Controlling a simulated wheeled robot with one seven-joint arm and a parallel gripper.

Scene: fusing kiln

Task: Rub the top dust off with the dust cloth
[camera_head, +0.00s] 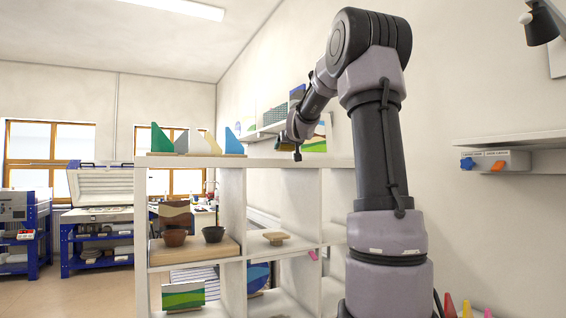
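A white open shelf unit (260,162) stands in front of me. Its flat top is seen almost edge-on, so I cannot make out dust on it. My gripper (298,156) points down at the shelf top, right of the glass pieces. It is small and dark here, and whether its fingers are open or shut does not show. A small yellowish patch shows beside my wrist, but I cannot tell what it is. I cannot pick out a dust cloth for sure. A small pink item (312,255) is at a lower compartment of the unit.
Green, pale and blue glass pieces (233,142) stand on a board at the top's left end. Bowls (213,234) and a wooden stand (276,238) sit in compartments. A wall shelf (510,139) is at right. An open kiln (103,184) stands left; floor there is clear.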

